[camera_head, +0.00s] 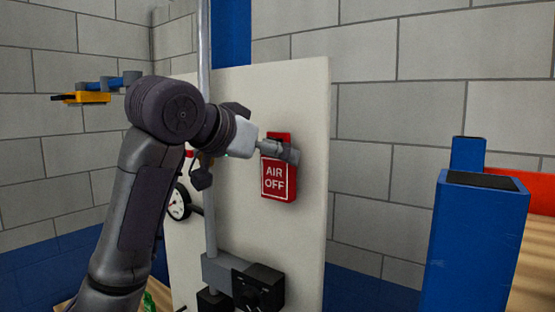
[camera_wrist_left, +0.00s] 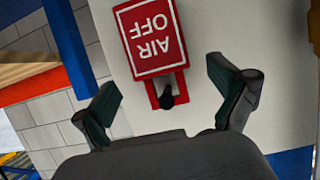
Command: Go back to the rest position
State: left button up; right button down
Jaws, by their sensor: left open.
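My left gripper (camera_head: 285,150) is in front of the white sandwich panel (camera_head: 315,120), at the upper part of a red AIR OFF tag (camera_head: 278,182). In the left wrist view my left gripper (camera_wrist_left: 165,95) is open, with its two fingers spread apart. The red tag (camera_wrist_left: 150,38) shows upside down there, and a small dark hook or peg (camera_wrist_left: 166,98) at its end lies between the fingers. The tag hangs flat against the panel and the fingers look clear of it. My right gripper is in neither view.
A grey vertical pipe (camera_head: 204,60), a round gauge (camera_head: 178,202) and a black box (camera_head: 258,290) are on or by the panel. Blue posts (camera_head: 475,240) stand at the right. A yellow and blue tool (camera_head: 95,92) is on the left wall.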

pick_arm(q)
jog(key=v, duration=0.8)
jog(key=w+a+f+n+g+y, duration=0.1)
jog(key=a+f+n+y, duration=0.15)
jog(key=f, duration=1.65)
jog(key=w+a+f+n+g+y, duration=0.1)
jog(key=a+f, duration=0.3)
jog(key=f, duration=1.4)
jog(key=s+a+f+n+g+y, duration=0.2)
jog(key=s+a+f+g, duration=0.15)
jog(key=s+f, duration=1.25)
jog(key=s+a+f+g+y, duration=0.1)
jog(key=s+a+f, duration=0.2)
jog(key=s+f, duration=0.3)
jog(key=s+a+f+g+y, duration=0.1)
jog(key=s+a+f, duration=0.25)
jog(key=s, duration=0.55)
notch_tip(320, 180, down, 31)
jog(key=d+b, duration=0.1)
jog(key=b, duration=0.6)
jog(key=s+a+f+g+b, duration=0.1)
jog(key=s+f+b, duration=0.2)
jog(key=s+f, duration=0.5)
jog(key=s+a+f+g+b, duration=0.1)
jog(key=s+f+b, duration=0.3)
jog(key=s+f, duration=0.5)
notch_tip(320, 180, down, 9)
jog(key=shift+s+a+m, duration=0.2)
jog(key=shift+a+m, duration=0.15)
jog(key=shift+a, duration=0.1)
